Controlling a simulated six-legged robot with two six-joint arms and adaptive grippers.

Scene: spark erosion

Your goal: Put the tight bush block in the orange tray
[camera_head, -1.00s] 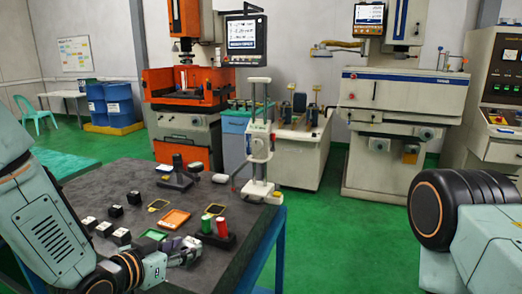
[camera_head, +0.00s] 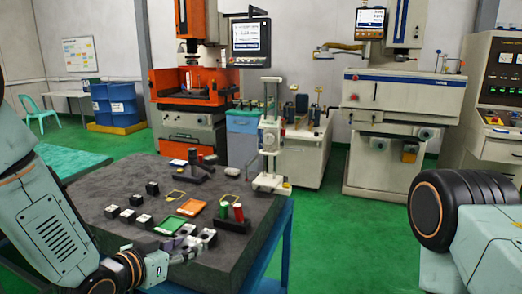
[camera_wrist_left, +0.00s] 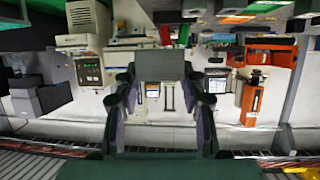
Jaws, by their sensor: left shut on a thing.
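The orange tray (camera_head: 191,207) lies flat on the dark table, next to a green tray (camera_head: 172,224). My left gripper (camera_head: 186,247) is low at the table's near side, on the near side of both trays. In the left wrist view its two fingers (camera_wrist_left: 160,74) are shut on a grey block (camera_wrist_left: 160,62). In the head view small grey-white blocks (camera_head: 207,236) show close to the fingertips, and I cannot tell which one is held. I cannot make out which block is the tight bush block. My right gripper is out of view.
Several black blocks with white tops (camera_head: 128,215) stand left of the trays. A black stand with red and green cylinders (camera_head: 232,224) is right of the orange tray. A tall gauge stand (camera_head: 270,150) is at the table's right edge.

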